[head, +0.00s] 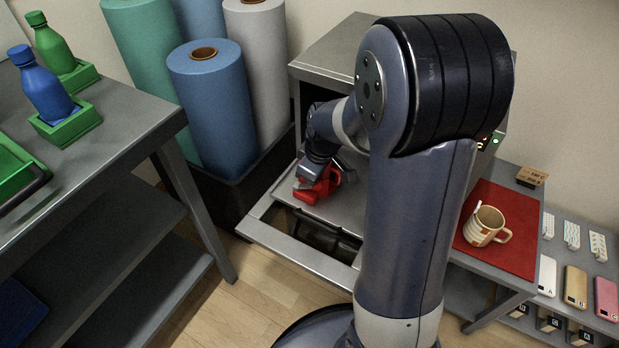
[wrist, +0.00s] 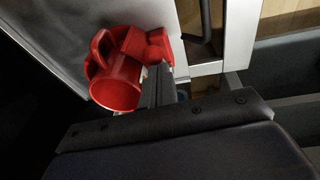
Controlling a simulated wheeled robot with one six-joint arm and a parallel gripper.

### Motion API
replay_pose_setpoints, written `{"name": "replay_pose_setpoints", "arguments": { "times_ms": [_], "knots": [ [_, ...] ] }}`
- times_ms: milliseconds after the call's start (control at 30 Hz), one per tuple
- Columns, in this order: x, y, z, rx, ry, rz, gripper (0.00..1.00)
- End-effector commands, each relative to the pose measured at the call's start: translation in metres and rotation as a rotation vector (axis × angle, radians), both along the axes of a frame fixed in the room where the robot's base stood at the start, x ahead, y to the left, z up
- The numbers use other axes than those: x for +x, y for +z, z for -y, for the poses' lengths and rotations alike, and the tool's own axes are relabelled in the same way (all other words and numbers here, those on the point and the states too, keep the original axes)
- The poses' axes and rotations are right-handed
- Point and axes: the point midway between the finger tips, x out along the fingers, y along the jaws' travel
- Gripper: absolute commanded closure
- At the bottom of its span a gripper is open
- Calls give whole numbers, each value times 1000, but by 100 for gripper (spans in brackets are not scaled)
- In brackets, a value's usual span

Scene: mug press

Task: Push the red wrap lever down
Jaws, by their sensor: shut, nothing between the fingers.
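The red wrap (head: 325,188) sits on the metal base of the press (head: 340,205), at its front left in the head view. In the wrist view the wrap is a hollow red cylinder (wrist: 117,82) with a curved red handle-like loop (wrist: 100,48) at its left and a red block (wrist: 150,45) at its right. I cannot tell for sure which red part is the lever. My gripper (head: 309,172) is shut and empty. Its fingertips, also in the wrist view (wrist: 163,75), are right beside the red block; contact is unclear. My gripper partly hides the wrap in the head view.
A striped mug (head: 484,226) stands on a red mat (head: 516,250) at the right. Rolls of material (head: 212,105) stand in a black bin behind. A grey table (head: 110,125) with bottles is at the left. My arm hides part of the press.

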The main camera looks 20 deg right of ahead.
Motion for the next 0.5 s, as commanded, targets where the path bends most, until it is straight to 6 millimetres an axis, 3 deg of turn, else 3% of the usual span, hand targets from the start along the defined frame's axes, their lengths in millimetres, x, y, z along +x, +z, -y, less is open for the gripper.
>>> {"name": "replay_pose_setpoints", "arguments": {
  "times_ms": [33,233,500],
  "knots": [
    [-3,-10,4,26,-6,29,100],
    [-10,-19,12,129,-7,132,100],
    [-11,-12,10,123,2,122,100]
  ]
}}
